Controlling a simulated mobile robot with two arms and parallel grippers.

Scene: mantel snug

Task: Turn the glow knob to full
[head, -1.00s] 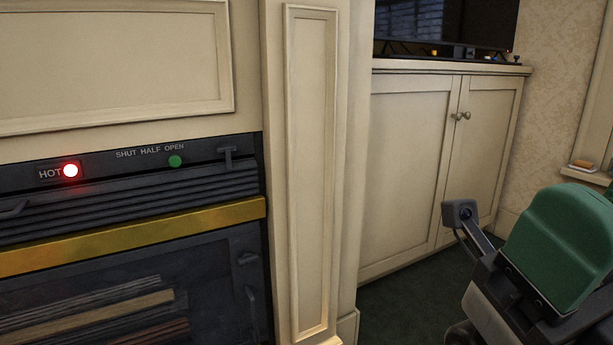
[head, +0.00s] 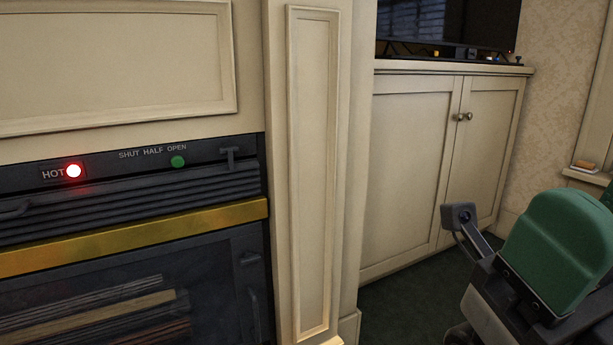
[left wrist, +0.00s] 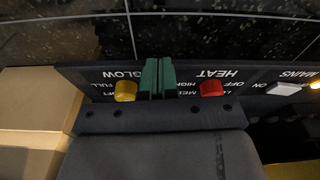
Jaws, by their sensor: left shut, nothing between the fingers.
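The yellow glow knob (left wrist: 125,91) sits under the upside-down GLOW lettering on a dark control panel (left wrist: 185,75) in the left wrist view. FULL is printed beside it; other marks are partly hidden, and I cannot read its setting. My left gripper (left wrist: 158,70) is shut and empty. Its green fingertips are just right of the glow knob in the picture, between it and the red HEAT knob (left wrist: 211,88). Contact with the glow knob cannot be made out. The panel with the knobs and my left gripper do not show in the head view.
A white MAINS switch (left wrist: 285,89) is right of the red knob. A cream cabinet (head: 410,170) stands to the right.

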